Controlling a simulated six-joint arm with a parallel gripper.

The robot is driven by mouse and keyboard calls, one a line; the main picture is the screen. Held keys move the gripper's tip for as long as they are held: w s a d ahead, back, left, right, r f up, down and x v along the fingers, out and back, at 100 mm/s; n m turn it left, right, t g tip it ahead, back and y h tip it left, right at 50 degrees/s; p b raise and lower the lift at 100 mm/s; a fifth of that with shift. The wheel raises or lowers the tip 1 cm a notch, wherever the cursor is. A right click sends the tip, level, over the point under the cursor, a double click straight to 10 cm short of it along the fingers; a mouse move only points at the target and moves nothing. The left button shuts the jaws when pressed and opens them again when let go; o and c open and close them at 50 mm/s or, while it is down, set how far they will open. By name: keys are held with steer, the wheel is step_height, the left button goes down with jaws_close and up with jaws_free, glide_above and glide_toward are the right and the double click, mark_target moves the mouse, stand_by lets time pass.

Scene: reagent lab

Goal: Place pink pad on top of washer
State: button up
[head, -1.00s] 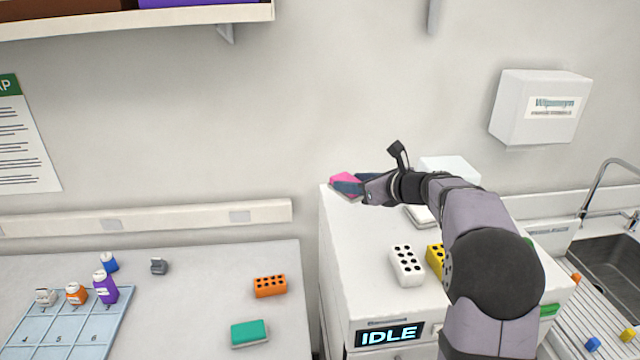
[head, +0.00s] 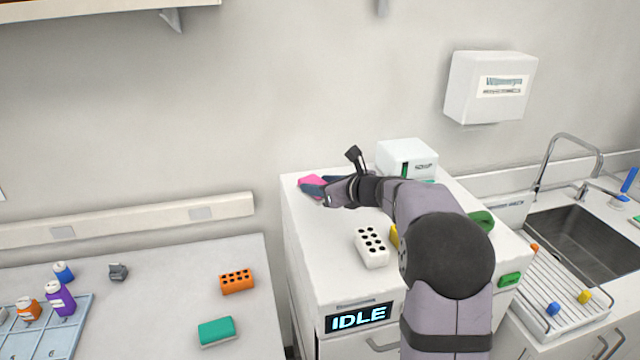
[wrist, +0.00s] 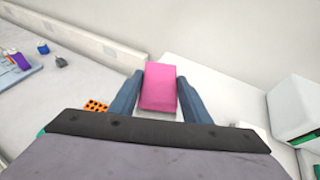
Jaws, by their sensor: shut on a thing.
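The pink pad (head: 311,180) is at the back left corner of the washer top. My gripper (head: 314,188) is shut on it; the wrist view shows the pad (wrist: 160,88) between the two blue fingers. The washer (head: 305,235) is the white cabinet with the lit IDLE display. The pad is over or on its top surface; I cannot tell whether its underside touches.
A white rack with black holes (head: 371,247), a partly hidden yellow one (head: 395,236) and a white box (head: 407,157) stand on the washer. The left bench holds an orange rack (head: 237,282) and a green pad (head: 216,331). A sink (head: 590,240) is at right.

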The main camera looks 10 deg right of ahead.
steer(key=b, duration=0.3)
glide_above(320, 214)
steer(key=shift+f, duration=2.1)
steer(key=shift+f+b, duration=0.6)
steer(key=shift+f, duration=0.05)
steer(key=o, duration=1.2)
steer(key=shift+b+v, duration=1.15)
steer(key=shift+v, duration=2.55)
